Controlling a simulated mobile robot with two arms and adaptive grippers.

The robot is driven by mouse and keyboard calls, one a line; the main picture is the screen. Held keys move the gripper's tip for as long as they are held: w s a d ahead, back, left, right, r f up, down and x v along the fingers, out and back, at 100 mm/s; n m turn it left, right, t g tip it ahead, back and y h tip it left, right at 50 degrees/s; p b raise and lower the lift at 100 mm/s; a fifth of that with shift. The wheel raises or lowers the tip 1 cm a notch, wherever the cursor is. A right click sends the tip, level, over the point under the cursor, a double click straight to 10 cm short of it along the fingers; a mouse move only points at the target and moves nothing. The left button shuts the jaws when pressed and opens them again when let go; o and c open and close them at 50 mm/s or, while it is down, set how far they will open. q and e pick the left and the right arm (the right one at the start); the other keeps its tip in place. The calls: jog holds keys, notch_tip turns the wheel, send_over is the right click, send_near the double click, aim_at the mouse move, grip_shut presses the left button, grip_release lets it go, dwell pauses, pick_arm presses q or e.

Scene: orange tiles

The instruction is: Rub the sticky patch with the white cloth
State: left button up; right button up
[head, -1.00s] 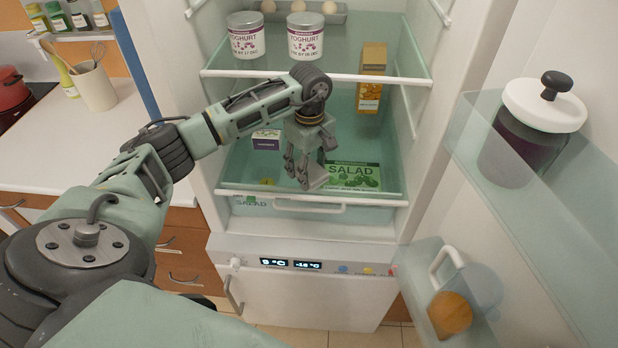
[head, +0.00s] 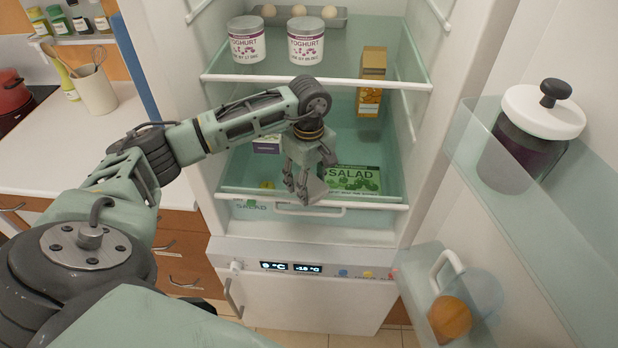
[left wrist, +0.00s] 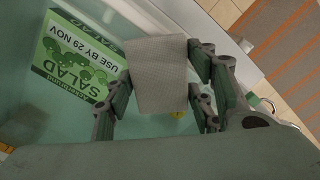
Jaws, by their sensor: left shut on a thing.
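My left gripper (head: 303,186) reaches into the lower compartment of the open fridge, near its front edge. In the left wrist view the gripper (left wrist: 160,95) is shut on a plain pale grey-white block-like piece, the cloth (left wrist: 158,72). The cloth also shows at the fingertips in the head view (head: 312,190). A small yellow spot, apparently the sticky patch (head: 267,184), is on the compartment floor to the left of the gripper. In the wrist view a bit of the yellow patch (left wrist: 178,114) shows just past the cloth. I cannot tell whether the cloth touches the floor.
A green salad box (head: 355,180) lies right beside the gripper. A purple-white box (head: 266,142) stands behind left, and an orange carton (head: 371,82) at the back right. A glass shelf (head: 350,79) with yoghurt tubs (head: 306,40) is above. The open door (head: 480,165) flanks the right.

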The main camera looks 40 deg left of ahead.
pick_arm(q)
jog(key=shift+r+p, duration=1.45)
jog(key=shift+r, duration=1.55)
jog(key=shift+r+p, duration=0.75)
jog(key=shift+r, duration=0.75)
